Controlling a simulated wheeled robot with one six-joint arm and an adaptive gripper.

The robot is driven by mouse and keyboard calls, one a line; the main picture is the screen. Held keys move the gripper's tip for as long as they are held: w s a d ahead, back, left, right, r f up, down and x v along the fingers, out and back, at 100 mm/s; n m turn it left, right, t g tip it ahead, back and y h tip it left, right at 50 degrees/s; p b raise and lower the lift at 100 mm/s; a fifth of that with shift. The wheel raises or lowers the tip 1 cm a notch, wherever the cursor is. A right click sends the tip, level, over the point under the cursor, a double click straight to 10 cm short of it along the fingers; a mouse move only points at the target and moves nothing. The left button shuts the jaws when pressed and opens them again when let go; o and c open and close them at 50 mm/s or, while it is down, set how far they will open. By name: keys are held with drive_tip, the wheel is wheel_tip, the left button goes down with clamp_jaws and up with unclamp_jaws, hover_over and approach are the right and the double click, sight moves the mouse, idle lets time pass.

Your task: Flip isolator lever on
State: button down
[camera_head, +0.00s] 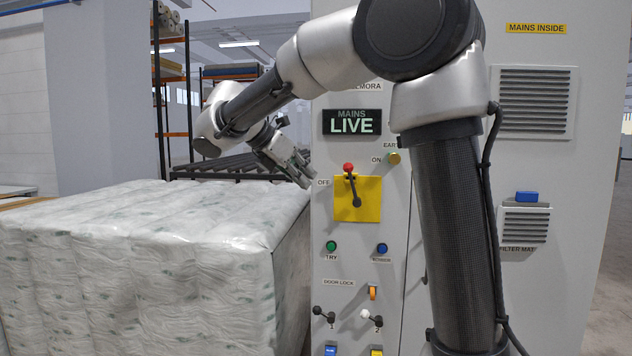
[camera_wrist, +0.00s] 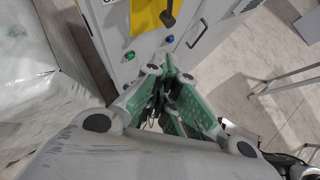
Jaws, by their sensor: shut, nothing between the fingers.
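The isolator lever (camera_head: 354,188) is a black arm with a red knob on a yellow plate (camera_head: 371,207) on the grey cabinet front. Its knob points up and slightly left, between the OFF label at left and the ON label at upper right. In the wrist view part of the black lever (camera_wrist: 168,14) shows at the top edge; its knob is out of frame. My gripper (camera_head: 305,180) is left of the lever, apart from it, by the cabinet's left edge. In the wrist view my gripper (camera_wrist: 176,75) has its green-padded fingers together and empty.
A lit sign (camera_head: 352,122) reads MAINS LIVE. Below the plate are a green button (camera_head: 331,246), a blue button (camera_head: 382,248) and door-lock knobs (camera_head: 323,312). A tall plastic-wrapped stack (camera_head: 150,260) stands close at left, beneath my forearm. Open floor shows right of the cabinet.

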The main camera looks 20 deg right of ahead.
drive_tip(key=r+n, duration=0.1)
drive_tip(key=r, duration=0.1)
drive_tip(key=n+h, duration=0.1)
drive_tip(key=n, duration=0.1)
approach(352, 183)
drive_tip(key=d+f, duration=0.4)
drive_tip(key=f, duration=0.1)
drive_tip(key=shift+w, duration=0.4)
drive_tip(key=shift+s+d+r+m+y, duration=0.2)
drive_tip(key=shift+s+d+r+y, duration=0.05)
drive_tip(key=shift+d+y, duration=0.2)
drive_tip(key=shift+s+d+r+m+y, duration=0.2)
drive_tip(key=shift+s+d+y, duration=0.15)
drive_tip(key=shift+y, duration=0.1)
